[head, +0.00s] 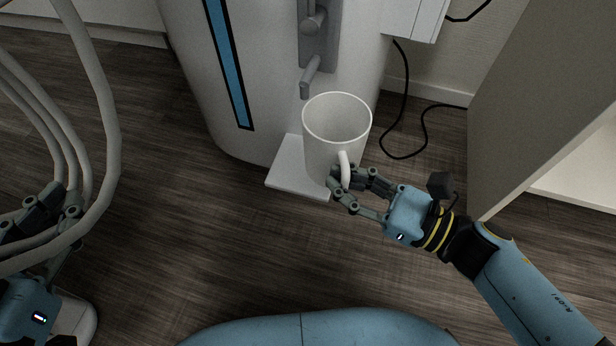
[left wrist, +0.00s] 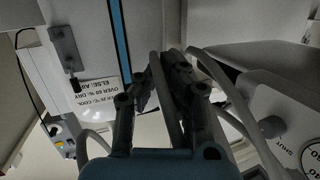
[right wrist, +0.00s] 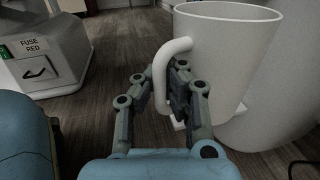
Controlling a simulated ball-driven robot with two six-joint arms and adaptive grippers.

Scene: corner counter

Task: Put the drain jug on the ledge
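The drain jug (head: 321,150) is a white, upright, open-topped mug shape with a handle (head: 344,165). The ledge (head: 290,178) is a flat white plate at the foot of the white tank, under its tap. The jug overlaps the ledge's right part; whether its base touches is unclear. My right gripper (head: 341,182) is shut on the jug's handle; the right wrist view shows the handle (right wrist: 161,85) between the fingers beside the jug (right wrist: 228,50). My left gripper (head: 48,212) is at the far left among grey hoses. Its fingers (left wrist: 160,82) have a hose between them; whether they grip it is unclear.
The white tank (head: 195,90) with a blue strip and a grey tap (head: 311,75) stands behind the jug. Grey hoses (head: 95,90) loop at left. A black cable (head: 404,125) lies right of the tank, near a pale cabinet (head: 540,100). Wooden floor in front is clear.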

